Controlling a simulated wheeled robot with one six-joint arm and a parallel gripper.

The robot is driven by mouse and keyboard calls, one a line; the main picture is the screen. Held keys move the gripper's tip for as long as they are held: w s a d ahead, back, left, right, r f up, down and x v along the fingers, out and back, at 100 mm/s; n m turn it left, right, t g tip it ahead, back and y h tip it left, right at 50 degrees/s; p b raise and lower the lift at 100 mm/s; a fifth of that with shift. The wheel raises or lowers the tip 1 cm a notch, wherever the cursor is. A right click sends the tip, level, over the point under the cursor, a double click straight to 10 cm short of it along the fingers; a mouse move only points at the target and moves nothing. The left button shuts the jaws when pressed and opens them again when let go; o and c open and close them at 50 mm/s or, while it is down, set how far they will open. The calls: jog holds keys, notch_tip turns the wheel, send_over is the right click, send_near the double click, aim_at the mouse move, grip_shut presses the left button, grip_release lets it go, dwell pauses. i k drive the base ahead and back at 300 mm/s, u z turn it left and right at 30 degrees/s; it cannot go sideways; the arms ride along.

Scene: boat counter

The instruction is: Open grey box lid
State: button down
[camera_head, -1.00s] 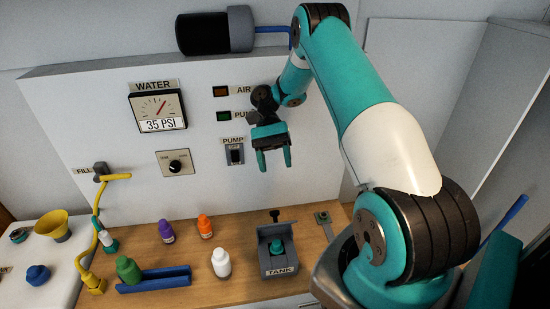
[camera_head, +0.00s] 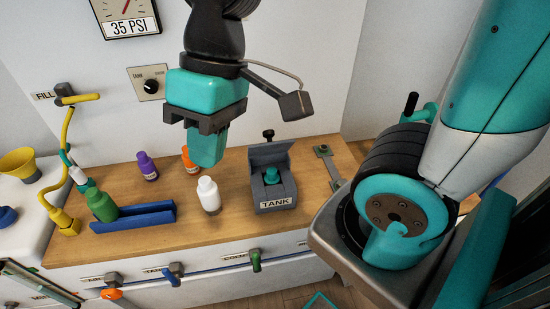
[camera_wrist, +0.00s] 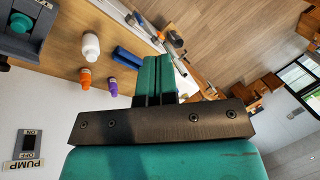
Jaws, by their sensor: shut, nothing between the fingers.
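The grey box (camera_head: 288,198) labelled TANK stands on the wooden counter in the head view. Its grey lid (camera_head: 268,153) is raised and stands tilted up at the back, so the box is open. A teal cap (camera_head: 272,175) shows inside. The box also shows at the top left corner of the wrist view (camera_wrist: 38,43), partly cut off. My gripper (camera_head: 207,160) is in the air, left of the box in the head view and apart from it. Its teal fingers are together and hold nothing; they also show in the wrist view (camera_wrist: 157,75).
A white bottle (camera_head: 209,196), an orange bottle (camera_head: 190,158) and a purple bottle (camera_head: 147,167) stand left of the box. A green bottle (camera_head: 101,206) stands by a blue tray (camera_head: 140,218). A small black knob (camera_head: 268,135) stands behind the lid.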

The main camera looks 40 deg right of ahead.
aim_at(270, 147)
jog(key=z, duration=2.1)
jog(key=k, duration=1)
jog(key=u, duration=2.05)
